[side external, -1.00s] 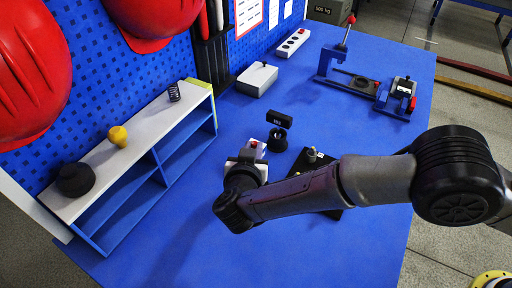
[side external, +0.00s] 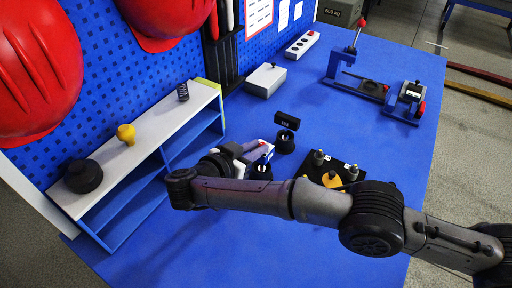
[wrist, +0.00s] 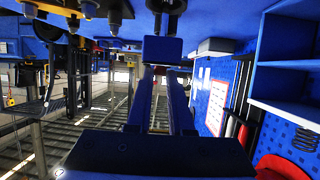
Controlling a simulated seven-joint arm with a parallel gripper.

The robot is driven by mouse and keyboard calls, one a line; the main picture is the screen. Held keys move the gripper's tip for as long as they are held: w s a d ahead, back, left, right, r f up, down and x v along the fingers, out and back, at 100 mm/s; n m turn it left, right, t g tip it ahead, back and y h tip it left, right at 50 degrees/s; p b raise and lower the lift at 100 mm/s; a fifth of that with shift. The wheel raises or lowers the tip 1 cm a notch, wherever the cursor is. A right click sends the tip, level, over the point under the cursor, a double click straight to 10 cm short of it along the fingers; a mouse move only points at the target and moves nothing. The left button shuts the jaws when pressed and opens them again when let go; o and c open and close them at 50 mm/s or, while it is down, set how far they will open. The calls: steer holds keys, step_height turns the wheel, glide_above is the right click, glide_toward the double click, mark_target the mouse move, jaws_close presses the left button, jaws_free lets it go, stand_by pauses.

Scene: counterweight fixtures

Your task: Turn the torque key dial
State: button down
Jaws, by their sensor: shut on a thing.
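A black round dial base (side external: 262,170) sits on the blue table, with a small white and red part (side external: 264,147) just above it. The exact contact is unclear.
A black plate with several grey pegs (side external: 318,158) lies to the right, close to my arm. A shelf (side external: 150,148) stands left, holding small items. A white box (side external: 265,80) and a blue fixture with a red-tipped lever (side external: 375,85) are farther back.

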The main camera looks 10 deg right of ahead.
stand_by(0.4)
steer(key=c, duration=0.8)
jaws_free()
step_height(320, 180, up, 8)
steer(key=s+a, duration=0.1)
steer(key=a, duration=0.1)
steer(key=shift+s, duration=0.4)
steer(key=shift+r, duration=0.1)
